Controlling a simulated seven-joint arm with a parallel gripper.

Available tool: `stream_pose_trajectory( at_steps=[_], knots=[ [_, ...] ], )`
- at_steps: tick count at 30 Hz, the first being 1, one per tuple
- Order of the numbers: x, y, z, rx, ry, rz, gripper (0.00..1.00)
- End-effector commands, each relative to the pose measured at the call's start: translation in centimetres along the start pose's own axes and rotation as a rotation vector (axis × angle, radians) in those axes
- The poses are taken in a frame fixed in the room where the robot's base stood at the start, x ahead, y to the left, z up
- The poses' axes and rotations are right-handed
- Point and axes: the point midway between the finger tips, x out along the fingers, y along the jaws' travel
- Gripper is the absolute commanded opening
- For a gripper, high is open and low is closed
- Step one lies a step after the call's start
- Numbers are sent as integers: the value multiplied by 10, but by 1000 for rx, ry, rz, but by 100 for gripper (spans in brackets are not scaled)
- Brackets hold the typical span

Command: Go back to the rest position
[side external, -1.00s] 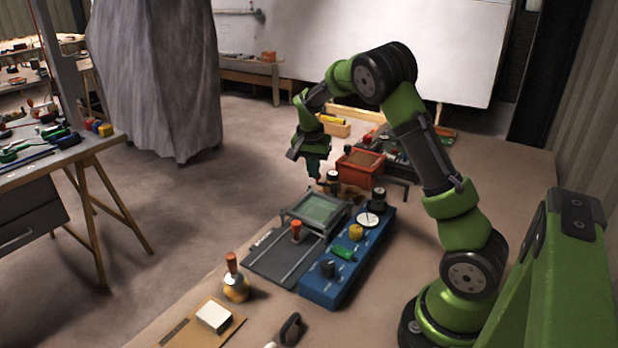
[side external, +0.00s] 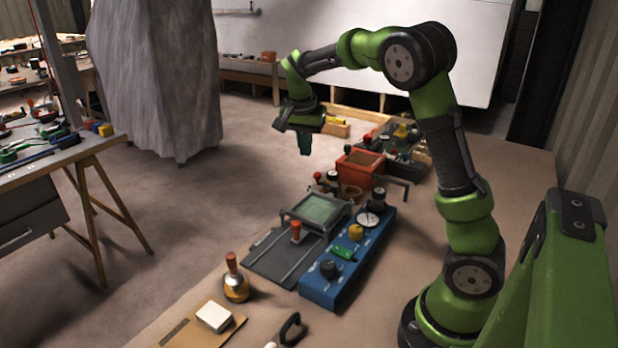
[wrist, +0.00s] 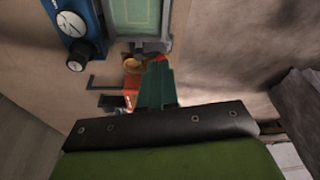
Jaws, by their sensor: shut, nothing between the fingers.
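My gripper (side external: 304,144) hangs in the air with its fingers pointing down, above and left of the red box (side external: 360,166) in the side view. Its dark green fingers are together and hold nothing. In the wrist view my gripper (wrist: 158,66) reaches up the middle of the picture and covers part of what lies below. No rest position is marked in these views.
Below stand a blue panel (side external: 322,288) with knobs and a dial, and a dark plate (side external: 270,262) with a green-screened frame (side external: 318,208). A wooden-handled tool (side external: 235,280) and a white block (side external: 214,317) are nearer.

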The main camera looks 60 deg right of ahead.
Motion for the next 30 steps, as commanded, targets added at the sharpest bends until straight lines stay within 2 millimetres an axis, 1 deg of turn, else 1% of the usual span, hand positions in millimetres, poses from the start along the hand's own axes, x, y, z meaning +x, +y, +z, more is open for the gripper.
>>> stream_pose_trajectory(
  at_steps=[1, 3, 6, 16, 19, 21, 23, 26, 27, 29, 30],
  knots=[
    [-6, 0, 0, -1, 1, -1, 0],
    [-12, 0, 0, 1, 0, -1, 0],
    [-16, 0, 0, 1, 1, 0, 0],
    [-17, 0, 0, -3, 0, 1, 0],
    [-14, -1, -1, -52, 6, -9, 0],
    [-4, 2, 12, -127, -20, -16, 0],
    [-5, 5, 27, -197, -48, -54, 0],
    [-15, 15, 59, -321, -92, -147, 0],
    [-22, 20, 73, -369, -104, -189, 0],
    [-32, 27, 93, -440, -116, -254, 0],
    [-39, 33, 108, -487, -120, -297, 0]
  ],
)
